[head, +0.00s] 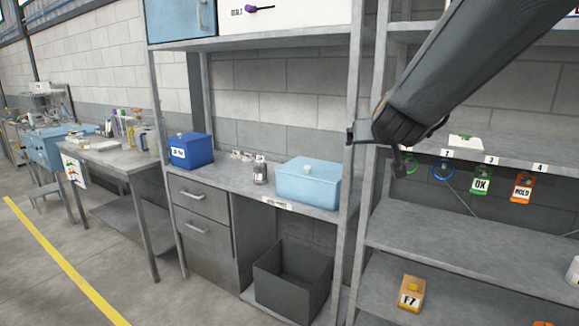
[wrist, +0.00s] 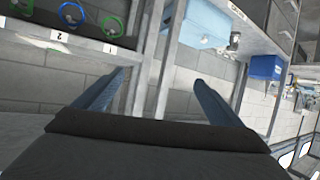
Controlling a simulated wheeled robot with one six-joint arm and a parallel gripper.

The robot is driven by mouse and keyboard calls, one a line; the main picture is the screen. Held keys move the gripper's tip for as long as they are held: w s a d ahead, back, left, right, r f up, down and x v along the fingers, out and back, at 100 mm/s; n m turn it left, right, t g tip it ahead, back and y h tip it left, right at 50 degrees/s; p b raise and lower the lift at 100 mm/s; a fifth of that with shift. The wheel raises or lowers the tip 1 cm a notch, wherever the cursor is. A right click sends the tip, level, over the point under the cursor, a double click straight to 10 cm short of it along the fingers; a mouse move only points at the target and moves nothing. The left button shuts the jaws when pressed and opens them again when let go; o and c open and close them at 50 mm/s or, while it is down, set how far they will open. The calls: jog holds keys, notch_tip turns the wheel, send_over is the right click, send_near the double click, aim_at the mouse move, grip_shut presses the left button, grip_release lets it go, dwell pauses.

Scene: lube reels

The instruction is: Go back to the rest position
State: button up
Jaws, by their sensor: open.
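My gripper shows in the wrist view (wrist: 160,85) with its two blue-grey fingers spread wide and nothing between them. In the head view my arm comes in from the upper right, and my gripper (head: 373,135) is near the right-hand upright of the workbench frame, in front of the shelves. Its fingers are partly hidden there by the wrist. The wrist view is turned over, with the shelf labels upside down.
A light blue box (head: 308,184) and a dark blue box (head: 190,150) stand on the bench. A grey open bin (head: 291,281) is below. Tags, among them green OK (head: 481,180) and orange MOLD (head: 523,187), hang from the shelf at right. A yellow box (head: 411,292) sits lower.

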jog(key=s+a+f+n+g+y+b, duration=0.1)
jog(key=s+a+f+g, duration=0.15)
jog(key=s+f, duration=0.55)
jog(key=s+a+f+g+y, duration=0.1)
jog(key=s+f+g, duration=0.35)
jog(key=f, duration=0.75)
jog(key=s+f+g, duration=0.2)
jog(key=s+f, duration=0.3)
jog(key=s, duration=0.2)
jog(key=s+d+f+g+b, duration=0.1)
jog(key=s+f+g, duration=0.1)
jog(key=s+f, duration=0.3)
jog(key=s, duration=0.3)
jog(key=shift+s+d+g, duration=0.15)
jog(key=shift+d+g, duration=0.15)
jog(key=shift+g, duration=0.1)
